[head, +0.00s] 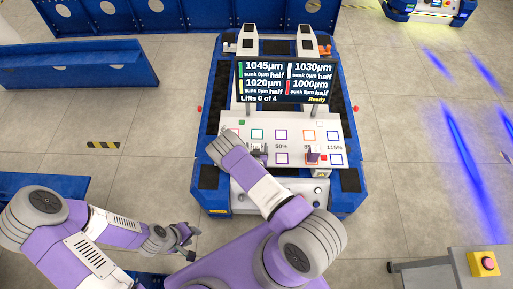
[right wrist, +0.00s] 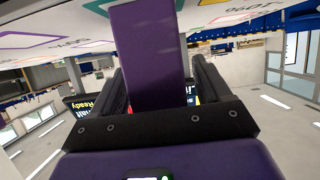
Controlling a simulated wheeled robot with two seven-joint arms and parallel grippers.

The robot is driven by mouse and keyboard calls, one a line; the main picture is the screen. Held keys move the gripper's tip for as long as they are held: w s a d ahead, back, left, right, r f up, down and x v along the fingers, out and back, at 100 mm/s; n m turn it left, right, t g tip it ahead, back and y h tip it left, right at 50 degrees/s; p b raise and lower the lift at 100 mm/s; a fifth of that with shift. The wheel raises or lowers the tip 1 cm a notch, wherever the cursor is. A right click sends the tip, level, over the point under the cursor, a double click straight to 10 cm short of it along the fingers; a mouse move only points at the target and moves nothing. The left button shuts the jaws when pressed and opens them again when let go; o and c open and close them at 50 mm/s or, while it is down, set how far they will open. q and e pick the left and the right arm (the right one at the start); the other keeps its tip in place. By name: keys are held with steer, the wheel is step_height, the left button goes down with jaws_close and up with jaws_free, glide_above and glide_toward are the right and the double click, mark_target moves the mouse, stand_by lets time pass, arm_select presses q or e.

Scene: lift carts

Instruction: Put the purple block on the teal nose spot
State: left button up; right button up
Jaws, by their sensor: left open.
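The purple block (right wrist: 147,50) fills the space between the fingers of my right gripper (right wrist: 157,72) in the right wrist view, which is upside down. The block reaches toward the white panel. In the head view my right gripper (head: 259,151) is low over the left part of the panel, and my own wrist hides most of it. A teal outlined spot (head: 257,134) lies just beyond it in the upper row. I cannot tell whether the block touches the panel. My left gripper (head: 188,243) is open and empty, well off to the left above the floor.
The white panel (head: 233,124) on the blue cart bears several coloured outlined spots. A dark display (head: 284,81) rises behind the spots. A red button box (head: 484,263) is at lower right.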

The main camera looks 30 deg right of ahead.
steer(key=shift+r, duration=0.1)
steer(key=s+a+r+g+y+p, duration=0.35)
steer(key=s+a+g+p, duration=0.2)
steer(key=s+a, duration=0.75)
steer(key=s+a+r+n+g+y, duration=0.3)
steer(key=s+a+r+g+y, duration=0.2)
steer(key=s+a+r+y, duration=0.2)
steer(key=s+r+b, duration=0.1)
steer(key=s+r, duration=0.1)
steer(key=s, duration=0.1)
steer(key=shift+a+n+g+y, duration=0.25)
steer(key=shift+n+g+y, duration=0.1)
steer(key=shift+n, duration=0.05)
